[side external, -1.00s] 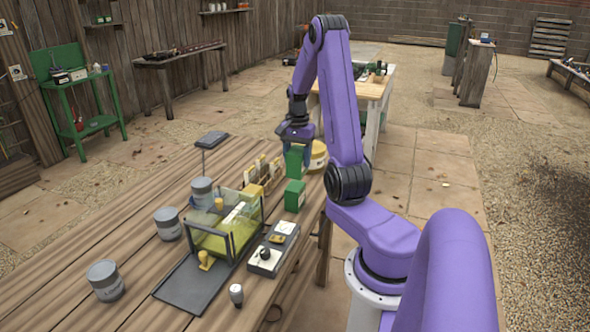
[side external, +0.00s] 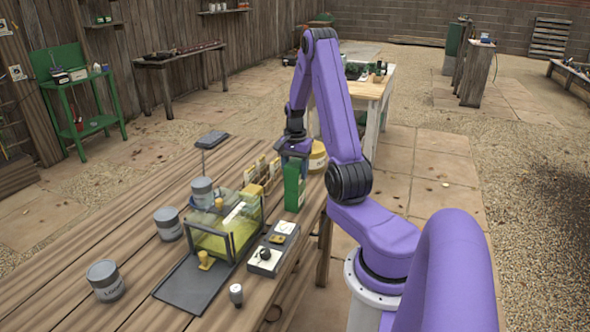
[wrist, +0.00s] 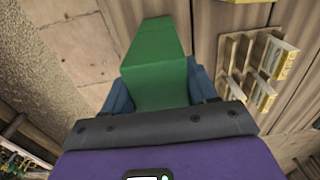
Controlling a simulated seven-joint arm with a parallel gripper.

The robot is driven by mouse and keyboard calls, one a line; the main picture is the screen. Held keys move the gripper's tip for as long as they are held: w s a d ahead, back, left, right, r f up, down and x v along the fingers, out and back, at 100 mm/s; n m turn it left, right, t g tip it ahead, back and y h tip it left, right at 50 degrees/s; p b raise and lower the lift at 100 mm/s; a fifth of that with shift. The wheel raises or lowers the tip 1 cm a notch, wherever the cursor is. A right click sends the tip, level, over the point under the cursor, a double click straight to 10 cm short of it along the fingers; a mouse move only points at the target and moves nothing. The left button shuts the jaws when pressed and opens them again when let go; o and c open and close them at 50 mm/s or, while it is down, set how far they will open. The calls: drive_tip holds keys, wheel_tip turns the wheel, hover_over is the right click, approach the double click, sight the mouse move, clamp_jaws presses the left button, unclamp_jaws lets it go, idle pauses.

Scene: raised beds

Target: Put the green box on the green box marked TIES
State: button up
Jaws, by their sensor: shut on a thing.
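My gripper (side external: 293,153) is shut on a green box (side external: 292,172) near the right edge of the wooden bench.
A wooden rack (side external: 262,172) stands just left of the boxes, and a yellow-and-white tub (side external: 318,158) is behind right. A glass-sided case with yellow contents (side external: 215,243), a grey control box (side external: 265,258) and several grey tins stand nearer. The bench's left part is mostly clear.

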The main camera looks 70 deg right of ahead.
drive_tip(key=o, duration=1.1)
